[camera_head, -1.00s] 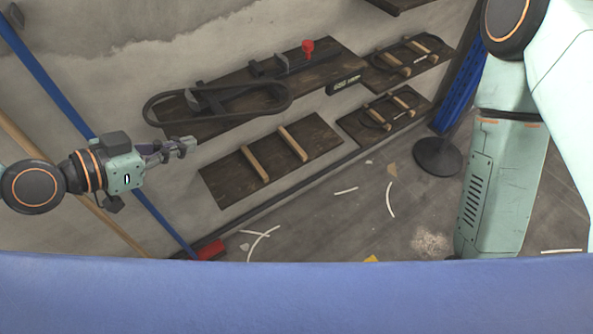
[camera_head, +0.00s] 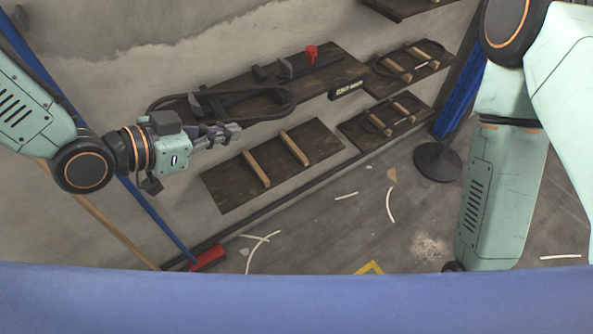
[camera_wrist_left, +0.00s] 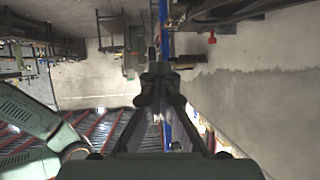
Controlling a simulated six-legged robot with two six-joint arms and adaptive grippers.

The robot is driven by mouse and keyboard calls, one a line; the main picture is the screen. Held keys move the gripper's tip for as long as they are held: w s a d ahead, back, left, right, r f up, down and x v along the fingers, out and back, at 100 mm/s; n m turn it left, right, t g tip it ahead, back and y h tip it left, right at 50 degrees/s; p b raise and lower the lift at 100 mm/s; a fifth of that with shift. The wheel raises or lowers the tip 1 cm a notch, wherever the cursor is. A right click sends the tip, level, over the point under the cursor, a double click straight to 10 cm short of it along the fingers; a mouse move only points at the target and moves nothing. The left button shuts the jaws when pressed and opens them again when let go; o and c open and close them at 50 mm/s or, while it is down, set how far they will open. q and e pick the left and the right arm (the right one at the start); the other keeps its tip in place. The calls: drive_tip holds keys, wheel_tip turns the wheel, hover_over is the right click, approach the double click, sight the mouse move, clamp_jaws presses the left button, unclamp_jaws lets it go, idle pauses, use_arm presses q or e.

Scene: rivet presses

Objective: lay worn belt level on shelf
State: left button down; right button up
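The worn belt, a long dark loop (camera_head: 285,112), is at the upper left shelf (camera_head: 335,66) in the head view. It surrounds a dark bracket, and its left end reaches past the shelf's left side. I cannot tell what it rests on. Below is a dark shelf (camera_head: 222,185) with two bare wooden slats. My left gripper (camera_head: 232,131) is just below the belt in the picture, apart from the slats. In the left wrist view its fingers (camera_wrist_left: 160,92) show a narrow gap with nothing held. My right gripper is out of view; only my right arm shows.
Two smaller shelves at the right, upper (camera_head: 437,58) and lower (camera_head: 421,117), hold slats with thin dark loops. A red knob (camera_head: 311,52) stands on the upper left shelf. A red-headed broom (camera_head: 208,258) leans at the left. Strips litter the floor.

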use_arm(q)
drive_tip(key=s+d, duration=0.1)
drive_tip(key=d, duration=0.4)
use_arm(e)
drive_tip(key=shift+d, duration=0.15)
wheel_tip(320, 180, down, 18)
drive_tip(key=b, duration=1.7)
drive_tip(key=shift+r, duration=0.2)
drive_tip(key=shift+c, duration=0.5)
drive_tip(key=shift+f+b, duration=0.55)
drive_tip(key=shift+b, duration=0.25)
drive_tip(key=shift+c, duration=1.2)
use_arm(q)
wheel_tip(320, 180, down, 19)
drive_tip(key=shift+s+d+m+g+h, duration=0.15)
drive_tip(key=shift+d+m+g+h, duration=0.15)
drive_tip(key=shift+d+m+h, duration=0.15)
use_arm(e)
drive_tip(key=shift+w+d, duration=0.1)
